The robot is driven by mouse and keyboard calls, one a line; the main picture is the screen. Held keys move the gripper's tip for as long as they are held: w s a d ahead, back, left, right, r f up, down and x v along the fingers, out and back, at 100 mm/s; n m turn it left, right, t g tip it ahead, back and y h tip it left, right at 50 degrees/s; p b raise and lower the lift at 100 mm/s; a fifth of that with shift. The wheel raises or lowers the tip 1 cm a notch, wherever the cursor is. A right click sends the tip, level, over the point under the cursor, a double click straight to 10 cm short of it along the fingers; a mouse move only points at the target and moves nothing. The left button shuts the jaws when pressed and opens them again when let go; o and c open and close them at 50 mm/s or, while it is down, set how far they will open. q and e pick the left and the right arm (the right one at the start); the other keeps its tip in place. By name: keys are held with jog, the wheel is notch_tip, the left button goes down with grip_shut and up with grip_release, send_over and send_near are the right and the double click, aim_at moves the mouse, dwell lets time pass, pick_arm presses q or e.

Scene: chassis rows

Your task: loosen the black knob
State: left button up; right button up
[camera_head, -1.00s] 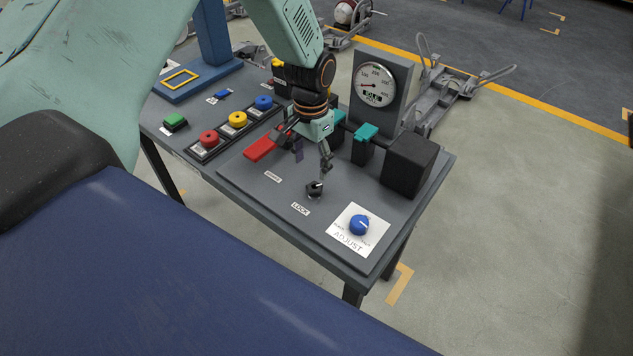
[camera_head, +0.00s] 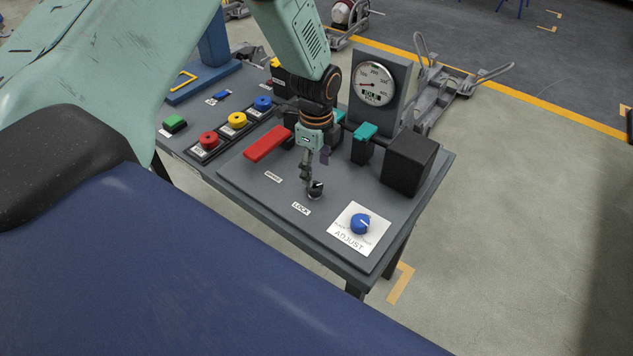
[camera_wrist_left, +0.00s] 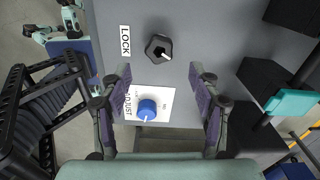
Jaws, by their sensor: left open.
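The black knob (camera_head: 316,190) stands on the grey panel beside the LOCK label (camera_head: 301,208) and carries a white pointer mark. In the left wrist view the black knob (camera_wrist_left: 157,47) shows whole, just beyond the fingertips and roughly centred between them. My left gripper (camera_head: 309,178) is close to the knob in the head view and partly overlaps it there; I cannot tell whether it touches. In the left wrist view its two purple-padded fingers (camera_wrist_left: 160,76) are spread apart with nothing between the tips. My right gripper is not in view.
A blue ADJUST knob (camera_head: 360,224) on a white plate sits nearby. A red lever (camera_head: 268,144), a black box (camera_head: 409,163), a teal-topped lever (camera_head: 365,131) and a gauge (camera_head: 374,84) stand around. Red, yellow and blue buttons (camera_head: 237,120) line the left part.

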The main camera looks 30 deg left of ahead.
aim_at(315, 186)
pick_arm(q)
jog(key=f, duration=0.4)
jog(key=shift+s+a+f, duration=0.1)
jog(key=shift+a+f, duration=0.15)
jog(key=shift+f, duration=0.35)
jog(key=shift+d+f, duration=0.2)
jog(key=shift+f, duration=0.2)
jog(key=shift+a, duration=0.1)
jog(key=c, duration=1.2)
